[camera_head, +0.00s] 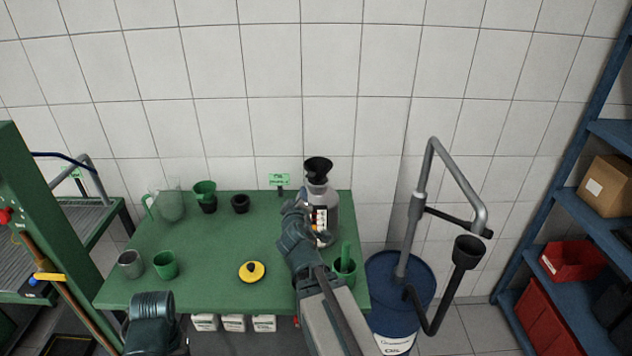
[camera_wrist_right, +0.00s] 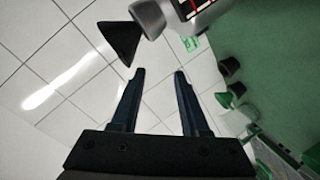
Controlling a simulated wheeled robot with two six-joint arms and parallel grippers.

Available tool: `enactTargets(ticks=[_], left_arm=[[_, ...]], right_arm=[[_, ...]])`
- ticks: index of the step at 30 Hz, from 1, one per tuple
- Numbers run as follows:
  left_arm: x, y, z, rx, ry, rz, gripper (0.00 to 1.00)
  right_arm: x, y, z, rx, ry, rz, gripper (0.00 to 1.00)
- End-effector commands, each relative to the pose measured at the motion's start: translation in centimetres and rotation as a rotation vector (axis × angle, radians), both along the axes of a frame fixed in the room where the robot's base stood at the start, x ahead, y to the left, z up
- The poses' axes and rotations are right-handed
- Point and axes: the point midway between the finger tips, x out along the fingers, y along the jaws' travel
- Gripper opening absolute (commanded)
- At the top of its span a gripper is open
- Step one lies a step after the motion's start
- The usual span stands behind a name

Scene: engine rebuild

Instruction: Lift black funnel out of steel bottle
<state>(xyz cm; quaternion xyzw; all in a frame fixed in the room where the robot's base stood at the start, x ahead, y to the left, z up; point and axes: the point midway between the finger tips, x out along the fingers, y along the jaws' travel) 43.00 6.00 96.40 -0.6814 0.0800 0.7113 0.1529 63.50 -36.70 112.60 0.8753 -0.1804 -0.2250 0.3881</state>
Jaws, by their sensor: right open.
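The black funnel (camera_head: 318,168) sits in the neck of the steel bottle (camera_head: 332,205), which stands upright at the back right of the green table. My right gripper (camera_head: 296,208) is in front of the bottle and to its left, lower than the funnel in the picture. In the right wrist view my right gripper (camera_wrist_right: 158,76) is open with nothing between its fingers. There the funnel (camera_wrist_right: 120,43) and the bottle's neck (camera_wrist_right: 148,16) lie beyond the fingertips, toward the top. Of my left arm only a dark link shows at the bottom left; its gripper is out of view.
The green table (camera_head: 210,245) also holds a yellow disc (camera_head: 252,271), a green funnel (camera_head: 204,188), a clear jug (camera_head: 171,204) and several cups. A green container (camera_head: 345,271) stands near my right forearm. A blue drum (camera_head: 378,272) with a bent pipe stands right of the table.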

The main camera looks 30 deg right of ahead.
Motion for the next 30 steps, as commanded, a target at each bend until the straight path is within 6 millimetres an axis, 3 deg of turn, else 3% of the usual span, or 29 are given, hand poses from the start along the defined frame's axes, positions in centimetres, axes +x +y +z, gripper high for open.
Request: enactTargets(ticks=[1, 3, 9, 15, 21, 26, 30], left_arm=[[0.0, 0.0, -0.8, 0.000, 0.000, 0.000, 0.59], [0.0, 0.0, -1.2, 0.000, 0.000, 0.000, 0.59], [0.0, 0.0, -2.3, 0.000, 0.000, 0.000, 0.59], [0.0, 0.0, -3.1, 0.000, 0.000, 0.001, 0.59], [0.0, 0.0, -3.4, 0.000, 0.000, 0.001, 0.59], [0.0, 0.0, -3.4, 0.000, 0.000, 0.001, 0.59], [0.0, 0.0, -3.4, 0.000, 0.000, 0.001, 0.59]], right_arm=[[-0.1, -2.4, 1.2, -0.089, -0.052, 0.028, 0.45], [-0.2, -4.3, 2.9, -0.208, -0.105, 0.091, 0.45], [-1.5, -6.8, 4.9, -0.474, -0.152, 0.281, 0.45], [-3.7, -7.6, 3.8, -0.645, -0.114, 0.473, 0.45], [-5.3, -7.6, 2.4, -0.708, -0.074, 0.588, 0.45], [-5.5, -7.5, 2.1, -0.716, -0.067, 0.608, 0.45], [-4.0, -7.5, 2.2, -0.716, -0.068, 0.609, 0.45]])
